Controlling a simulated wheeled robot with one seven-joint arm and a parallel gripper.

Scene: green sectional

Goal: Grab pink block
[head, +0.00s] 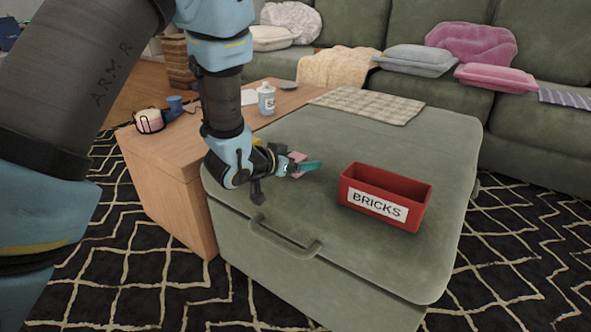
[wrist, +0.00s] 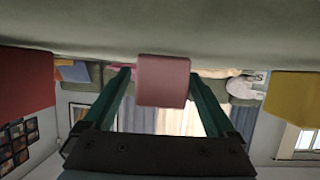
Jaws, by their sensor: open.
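The pink block (wrist: 163,80) is in the middle of the wrist view, against the ottoman's green-grey top. That view appears upside down. My gripper (wrist: 160,86) is open, with one teal finger on each side of the block. I cannot tell whether either finger touches it. In the head view, my gripper (head: 306,166) is low over the ottoman, left of the red bin. A small part of the pink block (head: 297,156) shows by the fingers; the rest is hidden.
The red bin labelled BRICKS (head: 378,207) stands on the ottoman (head: 400,262); its red side shows in the wrist view (wrist: 25,82). A yellow block (wrist: 290,98) is on the opposite side. A wooden table (head: 165,158) adjoins the ottoman. A checked cloth (head: 368,104) lies behind.

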